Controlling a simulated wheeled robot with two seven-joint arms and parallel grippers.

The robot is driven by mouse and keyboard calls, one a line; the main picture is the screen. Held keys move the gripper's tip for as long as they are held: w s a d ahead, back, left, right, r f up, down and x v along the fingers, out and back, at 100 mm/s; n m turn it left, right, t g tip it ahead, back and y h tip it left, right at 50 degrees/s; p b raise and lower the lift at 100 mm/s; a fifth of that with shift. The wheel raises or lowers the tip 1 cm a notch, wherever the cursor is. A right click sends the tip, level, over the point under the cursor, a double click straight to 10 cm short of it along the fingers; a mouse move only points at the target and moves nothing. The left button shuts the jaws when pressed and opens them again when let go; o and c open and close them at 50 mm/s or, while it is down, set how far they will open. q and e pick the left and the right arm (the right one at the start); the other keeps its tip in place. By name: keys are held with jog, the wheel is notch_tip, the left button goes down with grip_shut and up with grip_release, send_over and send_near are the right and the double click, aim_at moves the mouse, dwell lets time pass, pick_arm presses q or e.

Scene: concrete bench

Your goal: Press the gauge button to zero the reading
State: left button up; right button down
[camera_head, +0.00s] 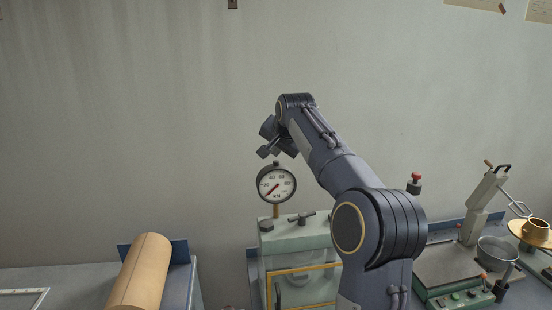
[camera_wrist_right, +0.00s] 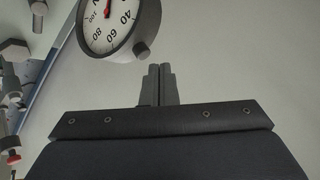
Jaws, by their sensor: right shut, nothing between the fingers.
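The round gauge (camera_head: 276,186) has a white dial marked kN and a red needle pointing to the lower left. It stands on a brass stem above a pale green machine. A small dark button (camera_head: 276,164) sits on its top rim. In the right wrist view the gauge (camera_wrist_right: 112,28) appears upside down at the top, cut off by the edge, with the button (camera_wrist_right: 142,49) on its near rim. My right gripper (camera_head: 263,153) is just above the gauge. Its fingers (camera_wrist_right: 160,72) are shut and empty, close to the button but apparently apart from it. My left gripper is out of view.
The pale green machine (camera_head: 295,238) with a yellow frame stands below the gauge. A tan cylinder (camera_head: 143,270) lies on the bench at left. A green control box (camera_head: 462,297), metal bowl (camera_head: 497,250) and lever press (camera_head: 484,205) are at right.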

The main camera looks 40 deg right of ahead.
jog(key=shift+r, duration=0.15)
notch_tip(320, 180, up, 2)
jog(key=shift+r+p, duration=0.25)
jog(key=shift+p, duration=0.7)
jog(key=shift+r, duration=1.2)
